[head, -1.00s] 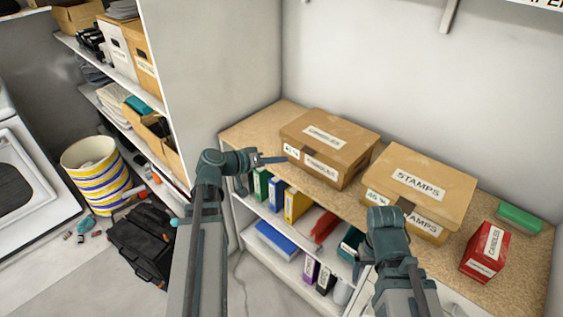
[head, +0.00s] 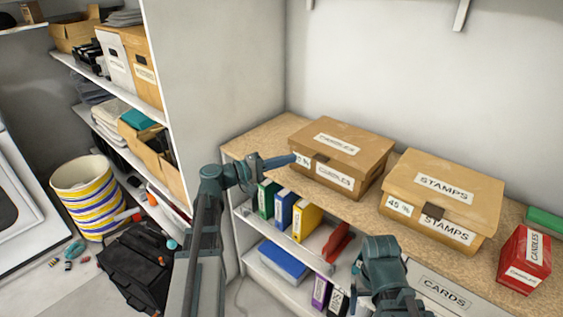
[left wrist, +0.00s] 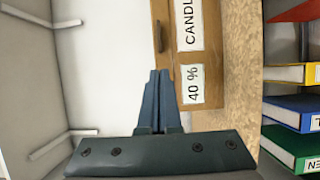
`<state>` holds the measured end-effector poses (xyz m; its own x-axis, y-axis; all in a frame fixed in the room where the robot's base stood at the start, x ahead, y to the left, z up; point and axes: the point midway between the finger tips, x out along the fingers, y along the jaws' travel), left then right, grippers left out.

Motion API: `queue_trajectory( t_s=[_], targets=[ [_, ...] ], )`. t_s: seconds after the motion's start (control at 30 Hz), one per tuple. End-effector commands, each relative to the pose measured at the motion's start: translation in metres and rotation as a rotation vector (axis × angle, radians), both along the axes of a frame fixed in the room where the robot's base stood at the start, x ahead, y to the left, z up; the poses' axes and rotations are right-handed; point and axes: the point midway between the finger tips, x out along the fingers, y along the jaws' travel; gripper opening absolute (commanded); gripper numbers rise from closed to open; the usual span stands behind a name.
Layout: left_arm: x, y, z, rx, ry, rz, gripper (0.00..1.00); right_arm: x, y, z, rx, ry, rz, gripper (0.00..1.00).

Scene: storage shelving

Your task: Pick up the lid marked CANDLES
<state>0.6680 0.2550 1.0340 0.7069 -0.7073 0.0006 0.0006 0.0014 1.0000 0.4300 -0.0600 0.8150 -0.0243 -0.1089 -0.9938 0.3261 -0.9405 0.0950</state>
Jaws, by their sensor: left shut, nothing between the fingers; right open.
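The lid marked CANDLES (head: 350,147) is brown cardboard and sits closed on its box (head: 322,172) on the worktop. Its top carries a white label. The box front also has a CANDLES label and a 40 % label, which shows in the left wrist view (left wrist: 192,84). My left gripper (head: 292,160) is shut and empty, with its fingertips close to the box's left front corner. I cannot tell if they touch it. The shut fingers also show in the left wrist view (left wrist: 159,75). My right gripper (head: 378,248) is open, low in front of the shelving; its fingertips are hard to make out.
A box marked STAMPS (head: 455,188) stands right of the CANDLES box with a narrow gap. A red CANDLES carton (head: 525,258) and a green item (head: 545,222) are further right. Binders (head: 283,208) fill the shelf below. A wall stands behind.

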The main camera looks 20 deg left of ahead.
Motion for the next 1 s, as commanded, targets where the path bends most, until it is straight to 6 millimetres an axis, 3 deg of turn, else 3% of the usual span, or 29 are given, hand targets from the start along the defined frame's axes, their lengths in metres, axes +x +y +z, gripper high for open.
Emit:
queue_trajectory(
  t_s=[0.2, 0.4, 0.87, 1.0],
  targets=[
    [0.027, -0.026, 0.0, 0.001, 0.0, -0.002, 0.0, 0.0, 0.0, 0.0, 0.0, 0.0, 0.0, 0.89],
    [0.039, -0.039, 0.0, 0.001, 0.0, 0.0, 0.0, 0.0, 0.0, 0.0, 0.0, 0.0, 0.0, 0.89],
    [0.041, -0.042, 0.0, 0.001, 0.0, 0.001, 0.0, 0.0, 0.0, 0.0, 0.0, 0.0, 0.0, 0.89],
    [0.029, -0.048, 0.0, 0.001, 0.0, 0.0, 0.0, 0.0, 0.0, 0.0, 0.0, 0.0, 0.0, 0.89]
  ],
)
